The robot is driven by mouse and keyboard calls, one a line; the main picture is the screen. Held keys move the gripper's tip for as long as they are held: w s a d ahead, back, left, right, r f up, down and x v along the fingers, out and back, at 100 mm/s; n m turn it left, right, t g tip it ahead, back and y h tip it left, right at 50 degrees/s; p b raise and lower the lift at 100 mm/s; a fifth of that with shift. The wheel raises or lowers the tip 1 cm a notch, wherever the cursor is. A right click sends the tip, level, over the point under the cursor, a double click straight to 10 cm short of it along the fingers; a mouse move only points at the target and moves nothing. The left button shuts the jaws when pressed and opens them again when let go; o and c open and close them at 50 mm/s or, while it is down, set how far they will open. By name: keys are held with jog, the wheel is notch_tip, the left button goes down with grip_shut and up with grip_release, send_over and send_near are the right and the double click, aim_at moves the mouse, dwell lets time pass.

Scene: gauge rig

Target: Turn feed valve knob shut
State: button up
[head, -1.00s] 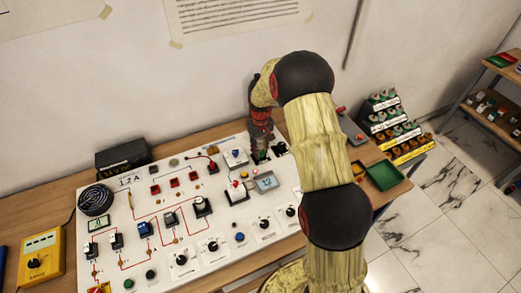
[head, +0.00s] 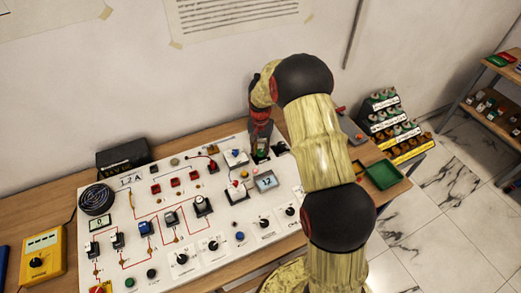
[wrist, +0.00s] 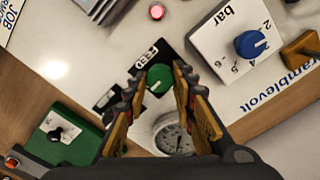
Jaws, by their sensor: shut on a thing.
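The green feed valve knob (wrist: 160,79) sits beside a black FEED label (wrist: 147,56) in the wrist view. My gripper (wrist: 159,83) is shut on the knob, with one finger on each side of it. A white pointer mark shows on the knob's face. A round dial gauge (wrist: 174,138) lies just below the knob, partly hidden by the gripper. In the head view my gripper (head: 260,154) reaches down at the back right of the white panel (head: 215,225), and the knob is mostly hidden there.
A blue knob (wrist: 251,44) on a white bar scale is right of my gripper in the wrist view. A green box with a black knob (wrist: 58,133) is at lower left. A small display (head: 265,182) stands nearby, and a green tray (head: 383,175) is at the right.

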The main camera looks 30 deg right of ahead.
aim_at(260, 151)
jog(key=shift+m, duration=0.4)
jog(key=o, duration=1.2)
jog(key=shift+c, duration=0.2)
notch_tip(260, 151, up, 12)
dwell(0.5)
